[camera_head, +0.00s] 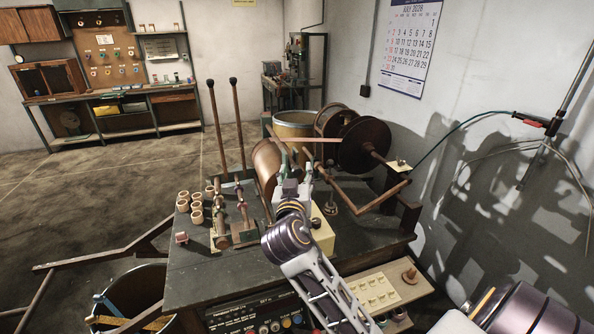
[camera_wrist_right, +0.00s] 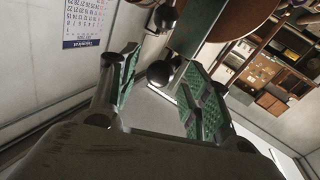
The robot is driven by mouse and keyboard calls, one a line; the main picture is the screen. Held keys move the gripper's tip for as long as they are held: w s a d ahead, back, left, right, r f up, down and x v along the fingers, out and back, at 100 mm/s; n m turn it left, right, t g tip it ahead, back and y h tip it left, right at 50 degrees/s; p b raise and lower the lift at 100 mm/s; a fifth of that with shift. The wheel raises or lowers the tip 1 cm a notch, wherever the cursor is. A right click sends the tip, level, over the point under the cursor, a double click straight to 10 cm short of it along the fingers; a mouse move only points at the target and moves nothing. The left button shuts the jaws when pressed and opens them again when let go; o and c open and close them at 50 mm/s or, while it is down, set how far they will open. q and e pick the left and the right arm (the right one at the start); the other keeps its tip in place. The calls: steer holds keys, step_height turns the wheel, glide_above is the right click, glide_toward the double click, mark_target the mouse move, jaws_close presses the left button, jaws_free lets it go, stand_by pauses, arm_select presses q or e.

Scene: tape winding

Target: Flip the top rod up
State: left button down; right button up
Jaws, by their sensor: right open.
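My right gripper (camera_head: 296,168) is open at the middle of the winding machine (camera_head: 350,245), its fingers pointing away from me. It also shows in the right wrist view (camera_wrist_right: 165,92), with two green padded fingers spread apart. A round dark knob (camera_wrist_right: 160,73) appears between the fingertips, with no visible contact. Another dark knob (camera_wrist_right: 165,17) shows beyond it. In the head view a thin brown rod (camera_head: 318,139) lies roughly level just beyond the gripper. A longer brown rod (camera_head: 340,196) slopes down to the gripper's right. I cannot tell which is the top rod. My left gripper is not visible.
Two tall rods with black knobs (camera_head: 215,125) (camera_head: 239,125) stand upright on the left. Several tan cups (camera_head: 197,216) sit at the tabletop's left. A large dark reel (camera_head: 363,145) stands behind to the right. A bucket (camera_head: 135,290) is at lower left.

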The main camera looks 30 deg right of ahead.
steer(key=shift+x, duration=0.95)
steer(key=shift+w, duration=0.1)
steer(key=c, duration=0.4)
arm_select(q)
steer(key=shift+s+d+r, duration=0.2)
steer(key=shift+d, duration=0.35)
arm_select(e)
steer(key=shift+f, duration=0.1)
jaws_close()
